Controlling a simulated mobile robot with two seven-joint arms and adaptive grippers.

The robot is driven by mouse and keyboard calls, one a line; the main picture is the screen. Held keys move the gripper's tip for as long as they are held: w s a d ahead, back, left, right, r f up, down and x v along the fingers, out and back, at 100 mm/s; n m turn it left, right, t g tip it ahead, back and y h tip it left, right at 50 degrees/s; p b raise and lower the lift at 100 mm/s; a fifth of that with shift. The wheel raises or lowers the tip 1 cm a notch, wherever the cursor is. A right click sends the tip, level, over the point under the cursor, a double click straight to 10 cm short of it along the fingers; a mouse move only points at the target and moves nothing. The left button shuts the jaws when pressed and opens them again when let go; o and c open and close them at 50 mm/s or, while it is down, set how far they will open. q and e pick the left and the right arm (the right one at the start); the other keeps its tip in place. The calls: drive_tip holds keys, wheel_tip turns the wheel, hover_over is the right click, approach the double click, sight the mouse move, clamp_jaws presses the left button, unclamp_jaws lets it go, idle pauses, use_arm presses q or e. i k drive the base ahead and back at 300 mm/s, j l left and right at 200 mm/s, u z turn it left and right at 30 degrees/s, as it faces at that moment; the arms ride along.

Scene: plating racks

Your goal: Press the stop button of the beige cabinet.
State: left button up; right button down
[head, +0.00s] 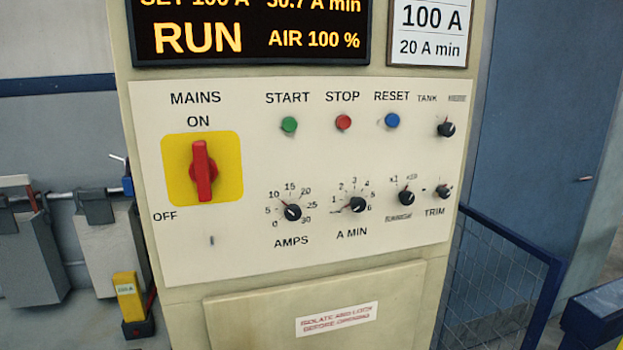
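The beige cabinet (230,277) fills the middle of the head view, its control panel facing me. The stop button (343,122) is a small round red button under the word STOP, in the panel's upper row. The green start button (289,124) is to its left and the blue reset button (391,120) to its right. The display (250,35) above reads RUN, SET 100 A and AIR 100 %. Neither of my grippers shows in the view, and nothing covers the stop button.
A red mains switch (202,170) on a yellow plate points to ON. Black knobs, including the AMPS knob (292,212), sit below the buttons. A blue mesh barrier (490,275) stands at the right. Grey boxes (108,240) hang on the left, near a yellow block (128,297).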

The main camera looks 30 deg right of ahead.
sight(344, 122)
drive_tip(key=z, duration=1.25)
